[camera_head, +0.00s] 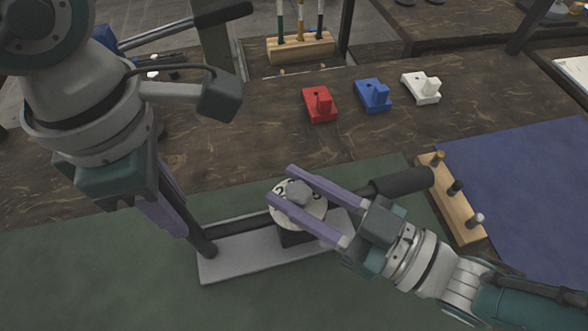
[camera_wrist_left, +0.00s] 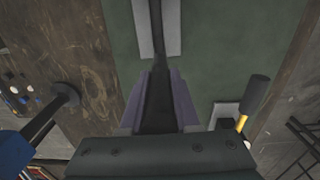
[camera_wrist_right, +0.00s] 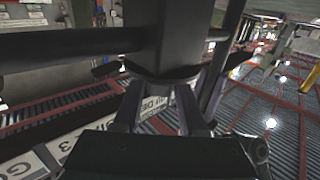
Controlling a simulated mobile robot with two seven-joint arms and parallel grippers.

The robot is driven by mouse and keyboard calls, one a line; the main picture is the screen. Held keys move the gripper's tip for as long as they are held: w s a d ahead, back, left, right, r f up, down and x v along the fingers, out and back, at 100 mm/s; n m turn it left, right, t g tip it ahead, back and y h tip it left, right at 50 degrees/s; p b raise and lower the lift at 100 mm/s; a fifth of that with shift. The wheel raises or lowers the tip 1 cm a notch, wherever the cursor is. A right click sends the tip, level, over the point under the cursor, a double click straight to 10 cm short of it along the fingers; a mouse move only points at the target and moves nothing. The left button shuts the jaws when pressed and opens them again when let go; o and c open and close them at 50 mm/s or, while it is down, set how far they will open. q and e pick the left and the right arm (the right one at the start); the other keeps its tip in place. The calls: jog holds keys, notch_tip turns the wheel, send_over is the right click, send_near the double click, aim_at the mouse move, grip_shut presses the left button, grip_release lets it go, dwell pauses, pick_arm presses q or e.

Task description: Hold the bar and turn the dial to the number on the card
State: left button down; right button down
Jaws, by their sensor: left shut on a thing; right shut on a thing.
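The dark bar (camera_head: 238,229) runs over a pale grey base plate (camera_head: 235,262) on the green mat, with a thick black grip (camera_head: 402,182) at its right end. My left gripper (camera_head: 192,240) is shut on the bar near its left end; the bar (camera_wrist_left: 157,70) passes between the fingers in the left wrist view. The white dial (camera_head: 284,214) with black numbers and a grey knob (camera_head: 299,191) sits at mid-bar. My right gripper (camera_head: 282,183) is shut on the knob, its purple fingers covering part of the dial. Most numbers are hidden or unreadable. I cannot identify a number card.
A wooden block with several pegs (camera_head: 455,205) stands right of the bar, beside a blue mat (camera_head: 530,180). Red (camera_head: 319,104), blue (camera_head: 372,95) and white (camera_head: 421,88) blocks lie behind on the brown table. A wooden tool rack (camera_head: 300,48) stands further back. The front green mat is clear.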

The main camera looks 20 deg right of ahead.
jog(key=m+t+h, duration=0.2)
jog(key=shift+a+h, duration=0.15)
jog(key=shift+h, duration=0.25)
jog(key=shift+f+m+t+h, duration=0.15)
jog(key=shift+m+t+h, duration=0.25)
jog(key=shift+m+h, duration=0.25)
jog(key=shift+c, duration=2.3)
grip_release()
jog(key=shift+d, duration=0.2)
jog(key=v, duration=1.2)
